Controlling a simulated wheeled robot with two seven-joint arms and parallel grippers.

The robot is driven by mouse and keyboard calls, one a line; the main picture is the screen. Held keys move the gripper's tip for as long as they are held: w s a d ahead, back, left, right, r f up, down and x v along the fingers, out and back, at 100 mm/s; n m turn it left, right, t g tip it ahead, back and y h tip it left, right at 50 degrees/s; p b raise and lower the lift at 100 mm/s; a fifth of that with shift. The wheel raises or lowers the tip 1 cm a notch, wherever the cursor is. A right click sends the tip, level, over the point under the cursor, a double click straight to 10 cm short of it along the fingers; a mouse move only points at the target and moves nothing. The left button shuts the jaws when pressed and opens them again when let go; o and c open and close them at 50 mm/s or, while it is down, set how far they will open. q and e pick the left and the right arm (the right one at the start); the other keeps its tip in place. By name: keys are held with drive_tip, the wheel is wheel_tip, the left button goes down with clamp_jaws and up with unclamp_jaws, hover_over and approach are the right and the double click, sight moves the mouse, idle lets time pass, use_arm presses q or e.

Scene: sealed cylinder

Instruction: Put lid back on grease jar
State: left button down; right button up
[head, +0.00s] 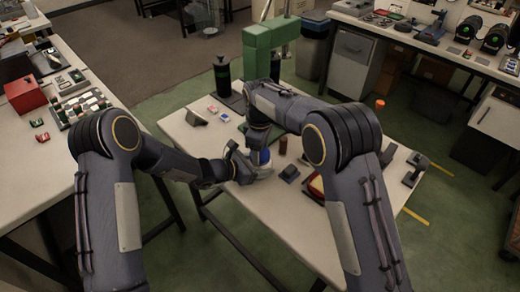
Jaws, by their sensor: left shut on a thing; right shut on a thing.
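The grease jar (262,158), blue and white and small in the head view, stands on the middle table. My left gripper (248,167) is at the jar's left side, shut on it. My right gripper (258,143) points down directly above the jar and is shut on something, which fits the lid. The lid itself is mostly hidden by the gripper. I cannot tell whether the lid touches the jar's rim.
The table (222,150) also bears a dark block (290,173), a brown cylinder (283,145), a red and yellow tray (316,187) and a green press (262,52) at the back. Its left part is mostly clear.

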drive_tip(key=shift+m, duration=1)
drive_tip(key=o, duration=0.9)
drive_tip(key=shift+o, duration=0.9)
drive_tip(key=shift+a, duration=0.15)
drive_tip(key=shift+s, duration=0.15)
drive_tip(key=shift+a, duration=0.1)
